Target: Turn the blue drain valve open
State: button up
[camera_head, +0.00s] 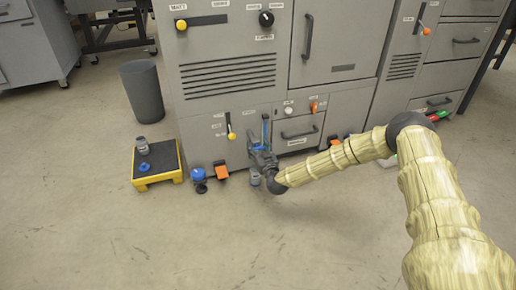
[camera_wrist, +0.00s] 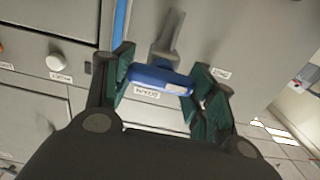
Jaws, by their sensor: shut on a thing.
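The blue drain valve handle (camera_wrist: 160,78) lies between my fingers in the wrist view, in front of a grey pipe stub on the grey panel. My gripper (camera_wrist: 165,82) is shut on this handle, with a green-padded finger at each end of it. In the head view my gripper (camera_head: 262,160) is low at the front of the grey machine (camera_head: 225,105), under a vertical blue strip (camera_head: 265,128). There the handle is mostly hidden by the gripper, and its exact angle is hard to tell.
Blue (camera_head: 198,175) and orange (camera_head: 220,170) items sit low by the machine. A yellow-tipped lever (camera_head: 231,134) and a drawer handle (camera_head: 299,133) are nearby. The front floor is clear.

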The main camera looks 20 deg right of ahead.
jog(key=shift+r+m+p, duration=0.15)
jog(key=shift+m+p, duration=0.25)
jog(key=shift+d+m+p, duration=0.1)
jog(key=shift+m+p, duration=0.55)
jog(key=shift+m, duration=0.35)
jog(key=m, duration=0.6)
jog(key=shift+d+f, duration=0.2)
jog(key=shift+f, duration=0.05)
jog(key=m, duration=0.4)
jog(key=shift+d+f+m, duration=0.1)
jog(key=shift+f+m, duration=0.1)
jog(key=shift+m, duration=0.2)
jog(key=shift+m+b, duration=0.8)
jog(key=shift+m, duration=1.4)
jog(key=o, duration=1)
jog(key=shift+d, duration=0.1)
jog(key=shift+o, duration=0.2)
